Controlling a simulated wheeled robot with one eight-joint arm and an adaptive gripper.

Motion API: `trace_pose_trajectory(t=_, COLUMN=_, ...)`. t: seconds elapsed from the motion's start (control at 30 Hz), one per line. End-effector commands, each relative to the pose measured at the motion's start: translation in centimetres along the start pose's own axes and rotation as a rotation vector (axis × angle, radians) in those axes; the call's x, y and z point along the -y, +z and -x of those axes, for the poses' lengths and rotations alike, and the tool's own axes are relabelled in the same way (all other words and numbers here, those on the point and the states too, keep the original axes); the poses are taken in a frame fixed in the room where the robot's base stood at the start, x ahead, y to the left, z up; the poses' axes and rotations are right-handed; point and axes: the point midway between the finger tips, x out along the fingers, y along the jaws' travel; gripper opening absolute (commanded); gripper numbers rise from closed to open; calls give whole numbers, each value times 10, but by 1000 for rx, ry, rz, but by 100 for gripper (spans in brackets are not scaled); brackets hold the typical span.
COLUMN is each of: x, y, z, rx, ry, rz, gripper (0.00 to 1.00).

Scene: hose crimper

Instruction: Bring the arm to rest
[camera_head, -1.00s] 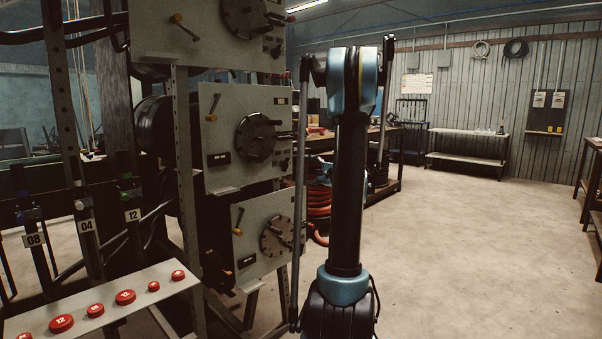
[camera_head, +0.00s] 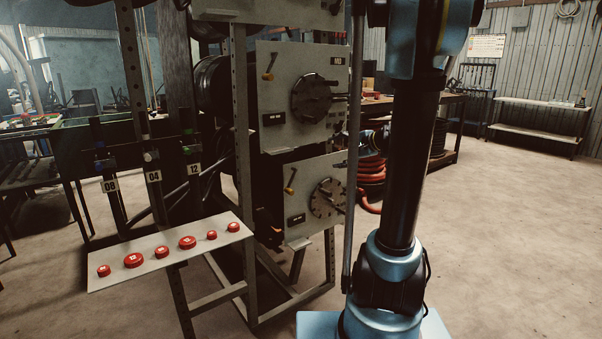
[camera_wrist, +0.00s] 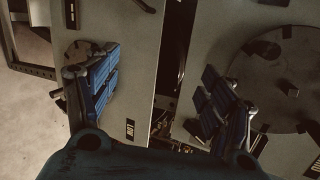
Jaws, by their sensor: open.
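My gripper (camera_wrist: 158,98) shows in the wrist view with its two blue-padded fingers spread wide apart. Nothing is between them, and only machine panels lie behind. In the wrist view, a pale panel (camera_wrist: 125,25) lies behind the left finger. A round disc (camera_wrist: 280,75) on another panel lies behind the right finger. I cannot tell how far the fingers are from the panels.
Crimper panels with round dials (camera_head: 318,98) stand left of my arm. A sloped tray (camera_head: 215,246) with several red numbered caps is in front. Hoses tagged 08, 04 and 12 (camera_head: 194,169) hang at left. A bench (camera_head: 540,115) stands at the back right, with open floor (camera_head: 510,230) before it.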

Motion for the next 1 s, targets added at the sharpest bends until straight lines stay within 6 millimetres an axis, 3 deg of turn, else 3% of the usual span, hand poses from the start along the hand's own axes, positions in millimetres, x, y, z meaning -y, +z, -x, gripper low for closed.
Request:
trace_pose_trajectory(t=0.03, x=-10, y=17, z=3, rx=7, ry=42, rz=38, gripper=75)
trace_pose_trajectory(t=0.2, x=-48, y=59, z=16, rx=26, ry=189, rz=174, gripper=75)
trace_pose_trajectory(t=0.5, x=-124, y=120, z=52, rx=70, ry=444, rz=412, gripper=75)
trace_pose_trajectory(t=0.7, x=-177, y=147, z=84, rx=104, ry=612, rz=568, gripper=75)
trace_pose_trajectory(t=1.0, x=-254, y=169, z=138, rx=158, ry=864, rz=796, gripper=75)
